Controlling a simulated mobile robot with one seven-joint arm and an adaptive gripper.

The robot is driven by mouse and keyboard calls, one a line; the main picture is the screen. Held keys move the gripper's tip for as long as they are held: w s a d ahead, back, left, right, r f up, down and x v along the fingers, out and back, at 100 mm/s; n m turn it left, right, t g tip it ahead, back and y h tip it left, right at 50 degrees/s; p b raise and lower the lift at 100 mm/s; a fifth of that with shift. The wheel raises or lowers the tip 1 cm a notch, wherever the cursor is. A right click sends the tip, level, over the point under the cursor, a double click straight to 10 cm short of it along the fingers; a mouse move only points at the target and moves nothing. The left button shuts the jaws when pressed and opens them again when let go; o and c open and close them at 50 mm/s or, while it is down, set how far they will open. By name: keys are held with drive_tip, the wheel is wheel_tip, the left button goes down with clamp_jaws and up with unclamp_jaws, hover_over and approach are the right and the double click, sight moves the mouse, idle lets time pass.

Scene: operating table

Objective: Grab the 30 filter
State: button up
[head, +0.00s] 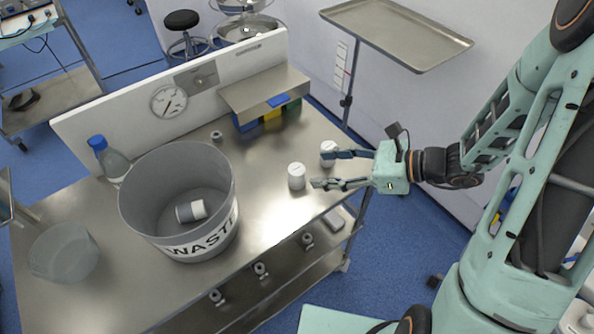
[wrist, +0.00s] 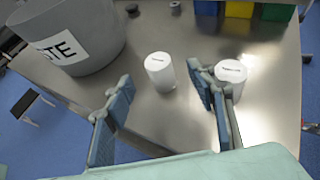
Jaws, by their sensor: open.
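Two white cylindrical filters stand upright on the steel table; their small labels are too blurred to read, so I cannot tell which is the 30. The left filter (head: 296,176) also shows in the wrist view (wrist: 160,72), ahead of the space between my fingers. The right filter (head: 328,147) shows in the wrist view (wrist: 234,78) partly hidden behind my right finger. My gripper (head: 326,169) is open and empty, its fingers spread wide. In the wrist view its right finger stands between the two filters, close to the right one; contact cannot be told.
A grey waste bin (head: 130,215) with a cylinder (head: 192,211) lying inside stands left of the filters. Blue, yellow and green bins (wrist: 239,9) sit at the back under a shelf (head: 262,92). A blue-capped bottle (head: 112,160) and clear container (head: 62,252) are farther left.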

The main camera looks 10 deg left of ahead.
sight(298, 169)
drive_tip(key=x, duration=0.8)
drive_tip(key=shift+s+a+r, duration=0.1)
drive_tip(key=shift+s, duration=0.1)
drive_tip(key=c, duration=1.1)
